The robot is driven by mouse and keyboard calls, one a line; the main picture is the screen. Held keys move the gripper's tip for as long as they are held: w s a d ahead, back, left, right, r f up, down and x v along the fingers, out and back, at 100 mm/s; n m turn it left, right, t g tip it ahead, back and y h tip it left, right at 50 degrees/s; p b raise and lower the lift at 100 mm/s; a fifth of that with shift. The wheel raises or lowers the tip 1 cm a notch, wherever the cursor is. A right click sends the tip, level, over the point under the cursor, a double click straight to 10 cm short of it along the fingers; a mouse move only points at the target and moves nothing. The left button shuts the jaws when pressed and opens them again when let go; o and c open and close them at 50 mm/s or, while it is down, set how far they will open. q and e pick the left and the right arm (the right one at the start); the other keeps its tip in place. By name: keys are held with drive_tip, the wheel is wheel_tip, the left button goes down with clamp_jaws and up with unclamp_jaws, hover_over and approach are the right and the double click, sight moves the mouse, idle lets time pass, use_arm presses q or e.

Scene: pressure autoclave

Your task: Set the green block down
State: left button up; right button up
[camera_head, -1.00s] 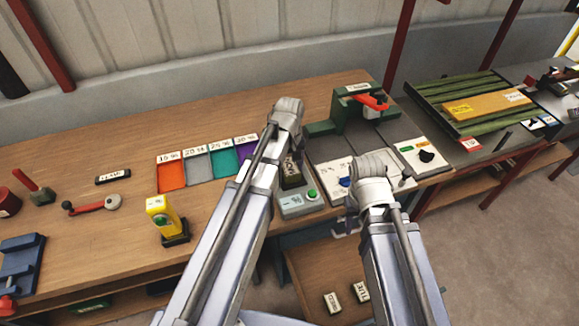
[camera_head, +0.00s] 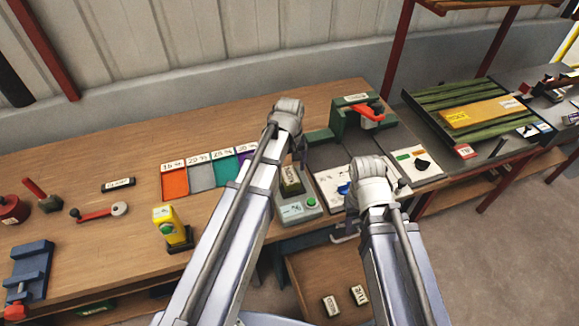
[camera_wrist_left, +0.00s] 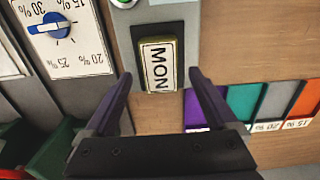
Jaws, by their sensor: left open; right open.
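The dark green block (camera_head: 291,181) with a pale lettered label stands on the small grey device (camera_head: 300,211) with a green button, at the bench's front edge. The left wrist view shows the block's labelled top (camera_wrist_left: 158,66) ahead of my left gripper (camera_wrist_left: 160,76). Its two dark fingers are apart, one toward each side of the block, with visible gaps and nothing held. In the head view my left wrist and arm hide most of that gripper. My right gripper (camera_head: 345,237) shows only partly below its wrist, in front of the bench edge, with nothing seen in it.
Orange, grey, teal and purple trays (camera_head: 174,184) lie left of the device. A yellow item (camera_head: 170,224) stands in front of them. A white dial panel (camera_head: 333,185) and a green fixture with red handle (camera_head: 355,118) are to the right. Bare wood lies behind the trays.

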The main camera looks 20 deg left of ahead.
sight(290, 175)
use_arm(q)
wheel_tip(290, 175, up, 8)
drive_tip(key=p, duration=0.7)
drive_tip(key=s+d+m+y, duration=0.1)
drive_tip(key=s+d+m, duration=0.9)
drive_tip(key=s, duration=0.5)
drive_tip(key=shift+d+m, duration=0.3)
drive_tip(key=shift+d, duration=0.2)
